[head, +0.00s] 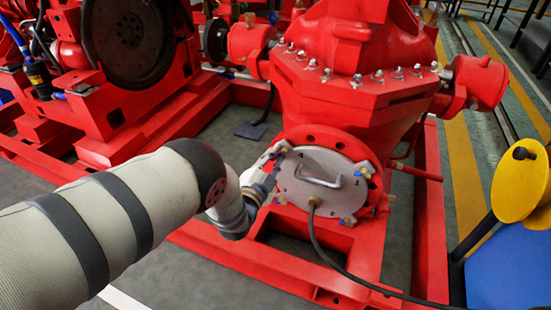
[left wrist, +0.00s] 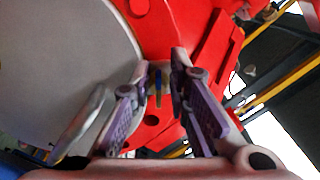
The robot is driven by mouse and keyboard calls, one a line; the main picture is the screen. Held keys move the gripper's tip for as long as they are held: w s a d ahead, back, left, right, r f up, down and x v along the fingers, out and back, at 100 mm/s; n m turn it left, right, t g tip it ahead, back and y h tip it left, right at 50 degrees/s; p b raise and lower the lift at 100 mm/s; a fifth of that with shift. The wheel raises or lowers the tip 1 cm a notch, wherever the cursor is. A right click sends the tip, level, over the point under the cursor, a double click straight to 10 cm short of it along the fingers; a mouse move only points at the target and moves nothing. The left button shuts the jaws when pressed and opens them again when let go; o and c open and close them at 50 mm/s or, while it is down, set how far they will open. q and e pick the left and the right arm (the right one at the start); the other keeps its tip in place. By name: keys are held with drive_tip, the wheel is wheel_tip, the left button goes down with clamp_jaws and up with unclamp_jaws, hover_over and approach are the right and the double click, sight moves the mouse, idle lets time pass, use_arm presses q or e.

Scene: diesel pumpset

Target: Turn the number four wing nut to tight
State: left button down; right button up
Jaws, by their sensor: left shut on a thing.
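A round grey cover plate (head: 318,180) with a bent handle (head: 325,181) sits on the red pump flange (head: 323,136). My left gripper (head: 273,160) is at the plate's upper left edge. In the left wrist view the fingers (left wrist: 163,72) are closed around a small wing nut (left wrist: 158,82) beside the plate (left wrist: 60,60). The fingers hide much of this nut, and no number on it is readable. My right gripper is out of view.
A black cable (head: 335,255) runs from the plate's fitting to the lower right. A red base frame (head: 225,245) surrounds the pump. A yellow disc (head: 507,183) stands at the right.

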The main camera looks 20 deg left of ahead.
use_arm(q)
drive_tip(key=shift+r+m, duration=0.25)
drive_tip(key=shift+m, duration=1.55)
drive_tip(key=shift+r+m, duration=0.2)
drive_tip(key=shift+m, duration=1.6)
drive_tip(key=c, duration=1.8)
unclamp_jaws()
drive_tip(key=shift+s, duration=0.1)
drive_tip(key=s, duration=1.2)
drive_tip(key=shift+a, duration=0.2)
drive_tip(key=shift+w, duration=0.1)
